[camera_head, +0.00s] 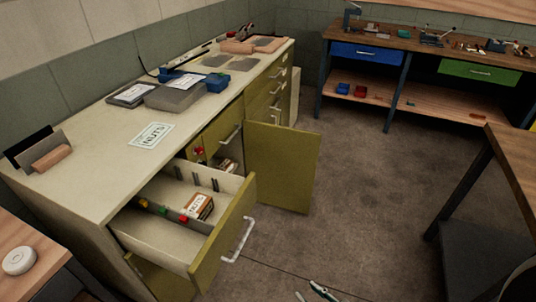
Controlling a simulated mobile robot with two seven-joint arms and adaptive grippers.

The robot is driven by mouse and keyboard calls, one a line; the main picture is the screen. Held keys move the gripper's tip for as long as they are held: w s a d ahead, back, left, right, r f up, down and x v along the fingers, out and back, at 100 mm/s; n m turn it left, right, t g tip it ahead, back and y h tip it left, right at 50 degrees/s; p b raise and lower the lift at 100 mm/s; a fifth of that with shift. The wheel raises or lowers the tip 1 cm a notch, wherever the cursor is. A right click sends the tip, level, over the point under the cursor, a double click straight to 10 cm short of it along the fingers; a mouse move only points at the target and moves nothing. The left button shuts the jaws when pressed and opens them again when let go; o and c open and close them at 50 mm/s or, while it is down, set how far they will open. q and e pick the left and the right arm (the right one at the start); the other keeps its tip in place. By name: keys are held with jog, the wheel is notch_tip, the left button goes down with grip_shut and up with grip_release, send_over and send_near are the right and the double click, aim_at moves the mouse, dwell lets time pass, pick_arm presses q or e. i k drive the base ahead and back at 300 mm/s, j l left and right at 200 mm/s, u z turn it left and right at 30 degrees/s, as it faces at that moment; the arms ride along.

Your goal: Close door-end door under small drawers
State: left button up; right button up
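An olive-green cabinet door (283,165) stands swung wide open from the long cabinet, its face turned towards me. Behind it, the opening shows a small box and red items inside. An olive drawer front (222,131) with a pale handle is shut above that opening, and several small drawers (265,98) are shut further along. My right gripper (312,292) shows only its tips at the bottom edge, low over the floor. The tips are apart with nothing seen between them, and they are well clear of the door. My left gripper is out of view.
A large drawer (225,240) with a box inside is pulled out, nearer than the door. The cabinet top (105,135) holds trays and a blue item. A workbench (410,42) stands at the back and a table (515,150) at right. The floor (365,200) between is clear.

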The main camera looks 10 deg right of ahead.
aim_at(284, 160)
jog(key=i+l+u, duration=0.25)
jog(key=l+u, duration=0.15)
jog(key=l, duration=0.15)
jog(key=i+l+u, duration=0.2)
jog(key=l+u, duration=0.2)
jog(key=l, duration=0.25)
jog(key=i+l+u, duration=0.1)
jog(key=l+u, duration=0.3)
jog(key=l, duration=0.25)
jog(key=l+u, duration=0.4)
jog(key=l, duration=0.8)
jog(key=k+l, duration=0.15)
jog(key=l, duration=0.3)
jog(key=l+u, duration=0.1)
jog(key=l, duration=0.4)
jog(key=k+l, duration=0.15)
jog(key=l, duration=0.35)
jog(key=l+u, duration=0.3)
jog(key=l, duration=0.35)
jog(key=l+u, duration=0.25)
jog(key=l, duration=0.4)
jog(key=l+u, duration=0.3)
jog(key=l, duration=0.4)
jog(key=k+l+u, duration=0.25)
jog(key=l, duration=0.35)
jog(key=i+l, duration=0.05)
jog(key=i, duration=0.05)
